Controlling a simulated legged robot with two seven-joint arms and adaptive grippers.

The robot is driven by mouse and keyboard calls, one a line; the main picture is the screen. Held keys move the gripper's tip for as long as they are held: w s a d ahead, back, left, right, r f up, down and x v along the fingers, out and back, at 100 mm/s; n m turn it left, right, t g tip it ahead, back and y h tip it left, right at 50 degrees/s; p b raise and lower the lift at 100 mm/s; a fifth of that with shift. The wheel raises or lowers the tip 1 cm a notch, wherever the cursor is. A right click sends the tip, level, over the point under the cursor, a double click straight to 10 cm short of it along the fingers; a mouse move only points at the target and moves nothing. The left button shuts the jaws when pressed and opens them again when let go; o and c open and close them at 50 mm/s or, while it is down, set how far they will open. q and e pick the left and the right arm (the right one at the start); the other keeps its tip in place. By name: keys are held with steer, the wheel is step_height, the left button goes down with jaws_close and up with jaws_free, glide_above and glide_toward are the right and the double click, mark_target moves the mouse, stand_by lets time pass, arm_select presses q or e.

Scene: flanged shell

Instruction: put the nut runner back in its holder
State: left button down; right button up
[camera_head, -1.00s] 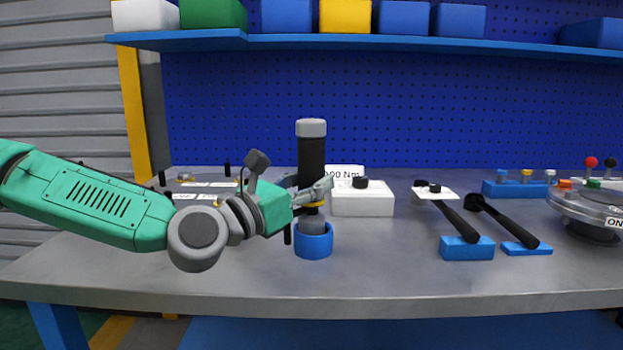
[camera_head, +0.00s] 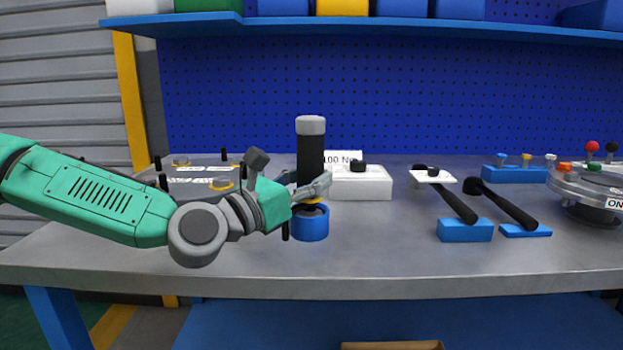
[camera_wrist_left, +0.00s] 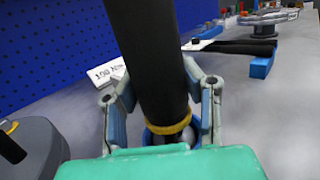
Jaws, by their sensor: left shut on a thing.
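The nut runner (camera_head: 311,150) is a black upright cylinder with a light grey cap and a yellow ring near its lower end. My left gripper (camera_head: 318,190) is shut on the nut runner near the yellow ring; the runner also shows in the left wrist view (camera_wrist_left: 150,60) between the two fingers (camera_wrist_left: 162,110). The blue round holder (camera_head: 311,225) stands on the bench directly below the runner. The runner's lower end reaches the holder's mouth; whether it is fully seated cannot be told. In the wrist view the holder's rim (camera_wrist_left: 197,128) shows behind the runner. My right gripper is not in view.
A white box with a black knob (camera_head: 362,184) stands right of the holder. Two black-handled tools rest on blue blocks (camera_head: 465,231) further right. A grey flanged shell (camera_head: 597,188) is at the far right. A grey plate with pins (camera_head: 195,187) lies behind my left arm.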

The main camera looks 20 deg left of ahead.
arm_select(q)
steer(key=shift+a, duration=0.1)
steer(key=c, duration=1)
jaws_free()
steer(key=shift+o, duration=0.2)
steer(key=shift+f, duration=0.25)
steer(key=v, duration=1)
steer(key=shift+s+a, duration=0.25)
steer(key=shift+a, duration=0.05)
steer(key=shift+s+a+f, duration=0.15)
steer(key=shift+s+a, duration=0.05)
steer(key=shift+s, duration=0.4)
